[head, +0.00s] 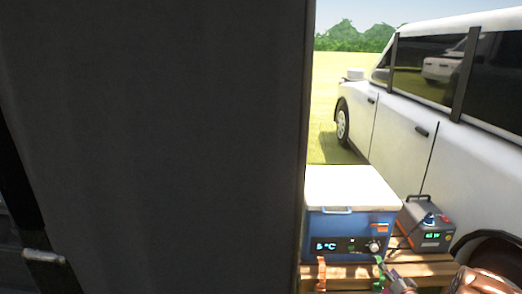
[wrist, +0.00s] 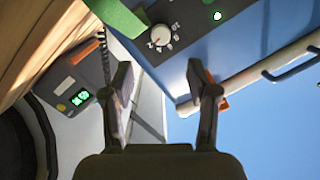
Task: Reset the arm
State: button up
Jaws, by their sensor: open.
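My gripper (wrist: 160,72) shows in the wrist view with its two fingers apart and nothing between them. Its fingers are in front of the blue cooler box (wrist: 250,70), whose round white knob (wrist: 160,35) shows beyond the fingertips. There, the same cooler box (head: 333,222) has a white lid, a lit temperature display and a front handle.
A grey power unit (head: 429,237) with a lit display stands right of the cooler on a wooden surface (head: 345,284). Green (head: 379,270) and orange (head: 321,273) strips are in front. A white car (head: 410,140) stands behind. A large dark surface hides the head view's left.

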jog(key=w+a+r+n+g+h, duration=0.1)
jog(key=a+r+n+g+h, duration=0.1)
jog(key=a+r+g, duration=0.4)
jog(key=s+a+r+n+g, duration=0.1)
jog(key=s+a+r+g, duration=0.5)
jog(key=s+r, duration=0.45)
jog(key=s+a+r+n+g+y, duration=0.1)
jog(key=s+a+r+g, duration=0.15)
jog(key=s+a, duration=0.75)
jog(key=s+a+r+n+g, duration=0.2)
jog(key=s+a+r, duration=0.2)
jog(key=s, duration=1.1)
jog(key=s+a+r+n+g+y, duration=0.1)
jog(key=s+a+r+g, duration=0.2)
jog(key=s+a, duration=0.75)
jog(key=s+d+r+p, duration=0.1)
jog(key=s+r+p, duration=0.1)
jog(key=r+p, duration=0.8)
jog(key=s+d+r+p, duration=0.1)
jog(key=s+r+p, duration=0.1)
jog(key=r+p, duration=0.9)
jog(key=shift+d+r+t, duration=0.35)
jog(key=shift+r+t, duration=0.1)
jog(key=shift+r, duration=0.35)
